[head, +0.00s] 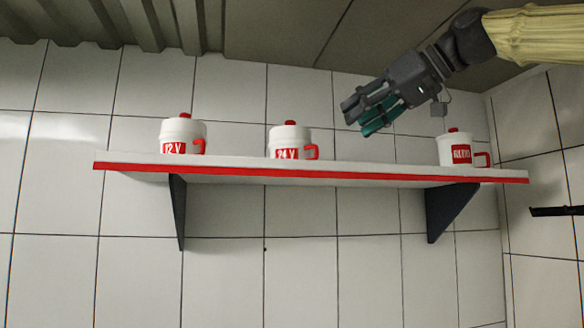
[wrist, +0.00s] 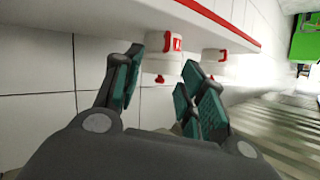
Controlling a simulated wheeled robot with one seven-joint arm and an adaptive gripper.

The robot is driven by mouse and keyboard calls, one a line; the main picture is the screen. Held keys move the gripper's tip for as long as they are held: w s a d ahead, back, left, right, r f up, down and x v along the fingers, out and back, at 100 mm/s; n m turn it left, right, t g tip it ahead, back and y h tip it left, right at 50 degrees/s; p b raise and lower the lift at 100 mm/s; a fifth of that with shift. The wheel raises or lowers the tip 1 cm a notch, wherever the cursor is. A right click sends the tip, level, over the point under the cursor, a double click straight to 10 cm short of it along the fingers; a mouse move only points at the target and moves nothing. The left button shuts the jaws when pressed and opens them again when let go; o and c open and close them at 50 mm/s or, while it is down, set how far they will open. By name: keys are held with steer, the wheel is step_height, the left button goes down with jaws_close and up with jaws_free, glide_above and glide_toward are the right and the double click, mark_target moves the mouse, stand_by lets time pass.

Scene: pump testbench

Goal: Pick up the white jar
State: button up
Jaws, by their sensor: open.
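Three white jars with red knobs, red handles and red labels stand upright on a shelf in the head view: a left jar marked 12 V (head: 179,134), a middle jar marked 24 V (head: 287,140) and a right jar (head: 455,149) whose label is hard to read. My gripper (head: 357,120) is open and empty, above the shelf between the middle and right jars, pointing left and down. In the wrist view the scene looks upside down. One jar (wrist: 161,45) shows beyond and between the open fingers (wrist: 164,62), apart from them. Another jar (wrist: 214,58) is to its right.
The white shelf (head: 330,171) has a red front edge and dark brackets. It is fixed to a white tiled wall (head: 300,270). A ribbed ceiling (head: 100,22) is above. A dark bar (head: 556,211) shows at the right wall.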

mark_target(313, 146)
steer(key=p+x, duration=0.1)
steer(key=x, duration=0.4)
steer(key=shift+w+a, duration=0.2)
steer(key=shift+a, duration=0.2)
steer(key=shift+a+f+p, duration=0.2)
steer(key=shift+a+p, duration=0.2)
steer(key=shift+a, duration=0.05)
steer(key=p+x, duration=0.1)
steer(key=x, duration=0.3)
steer(key=shift+a+f, duration=0.15)
steer(key=shift+f, duration=0.1)
steer(key=shift+s, duration=0.1)
steer(key=shift+c, duration=0.5)
jaws_close()
